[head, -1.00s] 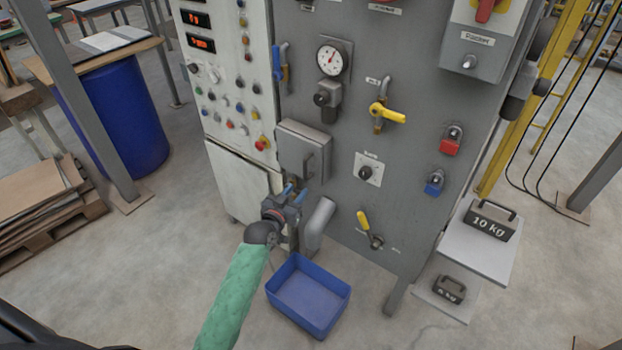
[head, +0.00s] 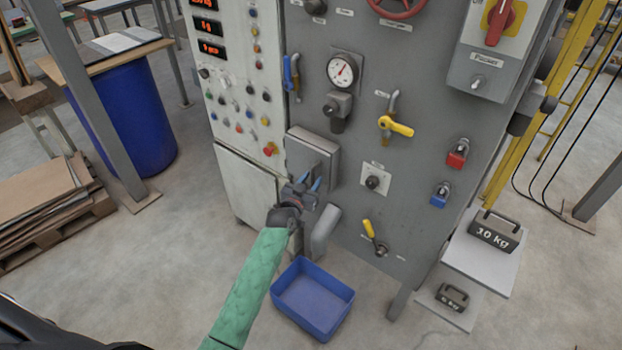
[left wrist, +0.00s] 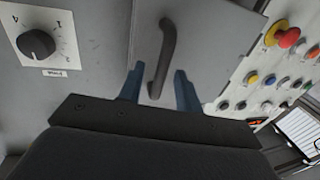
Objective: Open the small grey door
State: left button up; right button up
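The small grey door (head: 312,150) is the front of a shallow box on the grey machine panel and looks shut. In the left wrist view the door (left wrist: 200,45) fills the upper middle, with a dark bar handle (left wrist: 164,60) on it. My left gripper (head: 312,182) is at the door's lower part in the head view. In the left wrist view its blue fingers (left wrist: 160,85) are apart, one on each side of the handle's end. I cannot tell whether they touch the handle. My right gripper is not in view.
A grey spout (head: 325,230) stands just below the door, above a blue bin (head: 312,300) on the floor. A rotary knob (head: 373,181) and a yellow-handled valve (head: 396,127) are to the right. A button panel (head: 240,90) is to the left.

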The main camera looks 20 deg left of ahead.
pick_arm(q)
jog(key=shift+w, duration=0.15)
grip_shut()
jog(key=shift+f, duration=0.1)
